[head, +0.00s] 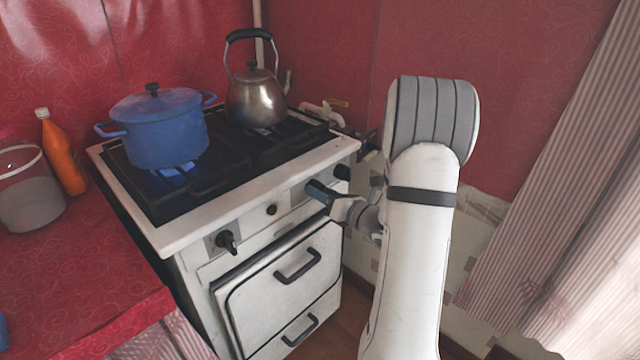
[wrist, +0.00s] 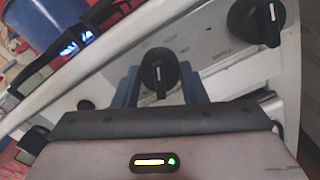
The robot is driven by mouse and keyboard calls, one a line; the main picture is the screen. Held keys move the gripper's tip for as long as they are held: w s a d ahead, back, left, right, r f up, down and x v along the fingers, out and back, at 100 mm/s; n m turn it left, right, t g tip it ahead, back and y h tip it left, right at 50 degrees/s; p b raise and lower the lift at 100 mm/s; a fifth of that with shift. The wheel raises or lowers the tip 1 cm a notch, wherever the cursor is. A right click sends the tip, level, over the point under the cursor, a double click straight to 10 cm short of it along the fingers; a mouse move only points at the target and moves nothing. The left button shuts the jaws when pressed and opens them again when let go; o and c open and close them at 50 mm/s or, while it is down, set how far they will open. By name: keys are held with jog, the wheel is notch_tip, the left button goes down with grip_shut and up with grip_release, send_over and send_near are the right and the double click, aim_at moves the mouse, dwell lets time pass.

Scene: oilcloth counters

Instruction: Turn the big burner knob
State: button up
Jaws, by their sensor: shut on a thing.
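My gripper (head: 318,190) is at the front panel of the white stove (head: 200,237), on the right half of the panel. In the wrist view its blue fingers (wrist: 160,88) are on either side of a black knob (wrist: 158,62), shut on it. This appears to be the big burner knob; its white mark looks upright in that view. In the head view my gripper hides this knob.
A blue pot (head: 165,135) stands over a lit blue flame (head: 175,171). A metal kettle (head: 256,100) stands on the back right of the hob. A further knob (head: 226,241) is on the panel's left, above the oven door handle (head: 298,266). A red counter (head: 75,260) adjoins the stove's left.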

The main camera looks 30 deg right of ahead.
jog(key=m+p, duration=0.3)
jog(key=p, duration=0.1)
jog(key=shift+a+r+m, duration=0.1)
jog(key=shift+r+m, duration=0.1)
jog(key=shift+m, duration=0.2)
jog(key=m+p, duration=0.3)
jog(key=p, duration=0.1)
jog(key=shift+m, duration=0.3)
jog(key=m+p, duration=0.3)
jog(key=p, duration=0.1)
jog(key=shift+f+m, duration=0.15)
jog(key=shift+m, duration=0.15)
jog(key=shift+f+m+p, duration=0.1)
jog(key=shift+m+p, duration=0.55)
jog(key=shift+m, duration=0.05)
jog(key=shift+f, duration=0.1)
jog(key=shift+s, duration=0.1)
jog(key=o, duration=0.9)
jog(key=shift+o, duration=0.5)
jog(key=shift+r, duration=0.2)
